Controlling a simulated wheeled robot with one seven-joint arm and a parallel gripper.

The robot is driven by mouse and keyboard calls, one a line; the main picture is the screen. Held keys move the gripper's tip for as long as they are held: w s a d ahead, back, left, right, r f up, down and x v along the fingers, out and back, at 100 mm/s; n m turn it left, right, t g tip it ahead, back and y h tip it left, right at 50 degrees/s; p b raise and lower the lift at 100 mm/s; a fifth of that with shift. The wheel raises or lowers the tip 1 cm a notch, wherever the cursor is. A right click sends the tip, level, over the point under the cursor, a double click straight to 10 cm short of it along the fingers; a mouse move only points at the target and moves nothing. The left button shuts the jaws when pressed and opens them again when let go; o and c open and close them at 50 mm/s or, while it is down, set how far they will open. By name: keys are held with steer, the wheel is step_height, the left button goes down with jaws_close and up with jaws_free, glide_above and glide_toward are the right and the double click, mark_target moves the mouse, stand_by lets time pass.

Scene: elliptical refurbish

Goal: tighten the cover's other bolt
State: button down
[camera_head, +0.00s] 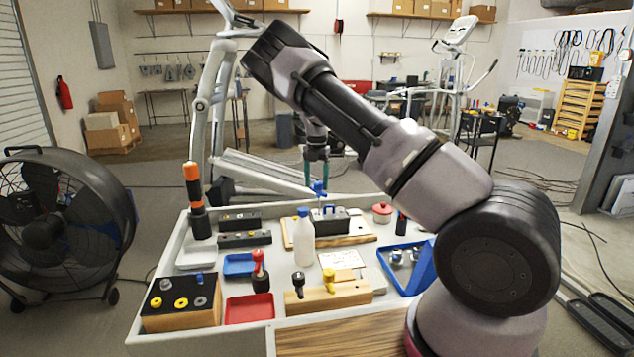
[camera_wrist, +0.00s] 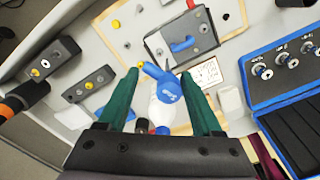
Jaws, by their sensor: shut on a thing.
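My gripper (camera_head: 317,168) has its green fingers closed around a blue-handled tool (camera_head: 318,188), which also shows between the fingertips in the wrist view (camera_wrist: 152,70). A thin shaft runs down from the tool towards a dark box with a grey cover (camera_head: 331,222). In the wrist view, the cover (camera_wrist: 165,43) lies just beyond the fingertips, with a blue part (camera_wrist: 183,44) on it. Small bolt heads seem to show near its edges. The tool hides the spot under it, so I cannot tell whether its tip touches a bolt.
A white bottle (camera_head: 301,246) stands close in front of the box. An orange-handled tool (camera_head: 194,200) stands upright at the left. A blue tray with metal parts (camera_head: 407,284) lies at the right. Dark blocks (camera_head: 244,239), a red tray (camera_head: 249,309) and a wooden block (camera_head: 328,298) crowd the bench.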

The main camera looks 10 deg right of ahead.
steer(key=shift+r, duration=0.2)
stand_by(0.3)
steer(key=shift+r, duration=1.45)
step_height(320, 180, up, 6)
steer(key=shift+f, duration=0.15)
steer(key=shift+a, duration=0.1)
